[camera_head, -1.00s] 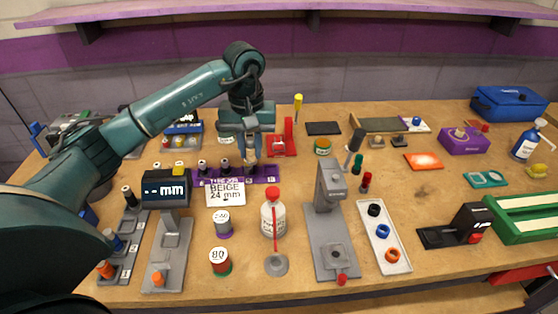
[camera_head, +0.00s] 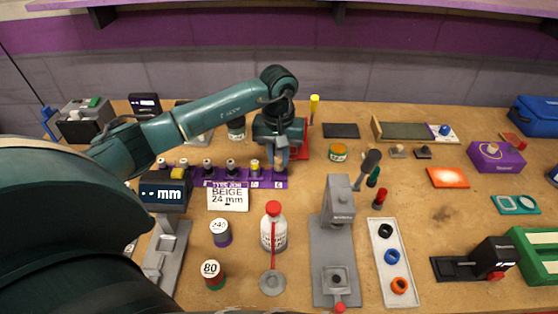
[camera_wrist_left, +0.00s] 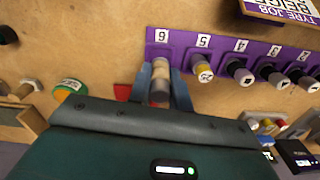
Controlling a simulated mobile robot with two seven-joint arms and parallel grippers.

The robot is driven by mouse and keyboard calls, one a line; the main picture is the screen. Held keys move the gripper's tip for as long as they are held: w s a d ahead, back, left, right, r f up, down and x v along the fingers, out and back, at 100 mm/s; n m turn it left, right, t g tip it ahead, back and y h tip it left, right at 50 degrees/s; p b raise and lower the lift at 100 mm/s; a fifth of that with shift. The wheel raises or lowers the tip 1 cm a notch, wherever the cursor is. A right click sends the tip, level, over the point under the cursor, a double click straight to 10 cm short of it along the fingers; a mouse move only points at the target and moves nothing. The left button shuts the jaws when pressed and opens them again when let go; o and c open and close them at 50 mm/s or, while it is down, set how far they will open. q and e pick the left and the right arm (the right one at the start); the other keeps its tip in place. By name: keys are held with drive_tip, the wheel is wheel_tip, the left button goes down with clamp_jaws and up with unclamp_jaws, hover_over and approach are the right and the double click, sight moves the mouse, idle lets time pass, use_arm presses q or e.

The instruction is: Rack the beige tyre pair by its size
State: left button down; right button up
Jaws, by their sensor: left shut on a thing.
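The beige tyre pair (camera_wrist_left: 161,70) is between the two fingers of my left gripper (camera_wrist_left: 163,85) in the left wrist view. The gripper is shut on it at the place marked 6 of the purple rack (camera_wrist_left: 218,45). I cannot tell whether the pair is seated there or just above. In the head view my left gripper (camera_head: 279,160) is at the right end of the rack (camera_head: 264,184). The other marked places hold dark and yellow-topped pieces. A card (camera_head: 228,199) reading "BEIGE 24 mm" stands in front of the rack. My right gripper is not in view.
A gauge with a display reading "-- mm" (camera_head: 163,193) stands left of the card. A white bottle with a red cap (camera_head: 273,232), a grey stand (camera_head: 337,240) and a white tray of rings (camera_head: 394,262) are in front. A yellow-topped screwdriver (camera_head: 313,108) stands behind the gripper.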

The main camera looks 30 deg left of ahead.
use_arm(q)
drive_tip(key=shift+f, duration=1.2)
drive_tip(key=shift+f, duration=0.2)
drive_tip(key=c, duration=1.3)
unclamp_jaws()
drive_tip(key=shift+r, duration=0.1)
wheel_tip(320, 180, up, 12)
drive_tip(key=shift+r+b, duration=0.15)
drive_tip(key=shift+b, duration=0.6)
